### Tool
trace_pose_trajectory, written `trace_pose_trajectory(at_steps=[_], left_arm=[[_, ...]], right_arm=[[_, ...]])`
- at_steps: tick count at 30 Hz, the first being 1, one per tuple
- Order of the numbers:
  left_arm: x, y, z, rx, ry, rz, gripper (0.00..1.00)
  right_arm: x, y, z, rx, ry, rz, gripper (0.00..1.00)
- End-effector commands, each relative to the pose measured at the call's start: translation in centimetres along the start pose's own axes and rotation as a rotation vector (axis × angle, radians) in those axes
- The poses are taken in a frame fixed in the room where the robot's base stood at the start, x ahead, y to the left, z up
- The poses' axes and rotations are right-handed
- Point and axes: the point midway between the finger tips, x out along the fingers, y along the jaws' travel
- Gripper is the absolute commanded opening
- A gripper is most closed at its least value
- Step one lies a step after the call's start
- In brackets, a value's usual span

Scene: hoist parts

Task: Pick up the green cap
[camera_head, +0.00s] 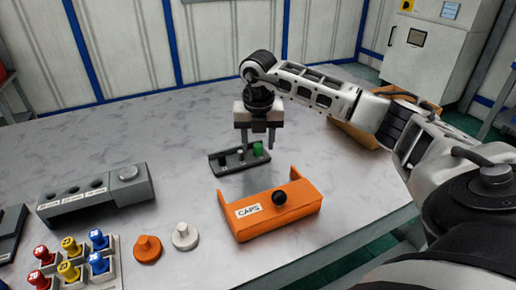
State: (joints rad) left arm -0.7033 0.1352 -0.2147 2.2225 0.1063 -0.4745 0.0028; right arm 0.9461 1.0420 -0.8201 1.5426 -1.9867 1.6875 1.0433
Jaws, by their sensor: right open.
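The green cap (258,149) sits at the right part of a dark grey tray (228,166) on the table, behind the orange caps holder. My right gripper (257,144) points down above this tray, with its fingers apart. The fingers show close to the green cap, and I cannot tell whether they are around it or behind it. A small white piece also shows in the tray, left of the cap. My left gripper is not in view.
A grey block with holes (98,196) and several coloured pegs (69,247) stand farther left. The table's back left is clear.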

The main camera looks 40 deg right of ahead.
Motion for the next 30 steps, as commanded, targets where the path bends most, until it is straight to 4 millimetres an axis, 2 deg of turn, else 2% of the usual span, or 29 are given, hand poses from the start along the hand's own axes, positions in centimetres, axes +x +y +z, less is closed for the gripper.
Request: trace_pose_trajectory(at_steps=[3, 9, 10, 14, 15, 26, 30], left_arm=[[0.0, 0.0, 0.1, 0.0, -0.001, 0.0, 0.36], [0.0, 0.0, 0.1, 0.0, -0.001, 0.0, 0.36], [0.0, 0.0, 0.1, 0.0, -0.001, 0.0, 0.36], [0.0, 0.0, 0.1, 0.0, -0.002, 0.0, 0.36], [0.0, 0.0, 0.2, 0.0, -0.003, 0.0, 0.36], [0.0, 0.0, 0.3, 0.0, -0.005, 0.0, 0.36], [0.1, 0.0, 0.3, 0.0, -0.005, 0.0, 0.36]], right_arm=[[0.8, 0.0, -0.1, -0.001, 0.001, 0.0, 0.46], [0.9, 0.0, 0.0, -0.002, 0.0, 0.0, 0.46], [0.9, 0.0, 0.0, -0.002, 0.0, 0.0, 0.41], [0.8, 0.0, 0.0, -0.002, 0.0, 0.0, 0.04], [0.8, 0.0, 0.0, -0.002, 0.0, 0.0, 0.01], [0.7, 0.0, 0.0, -0.002, 0.0, 0.001, 0.0], [-0.1, 0.1, 0.1, -0.001, -0.002, 0.002, 0.0]])
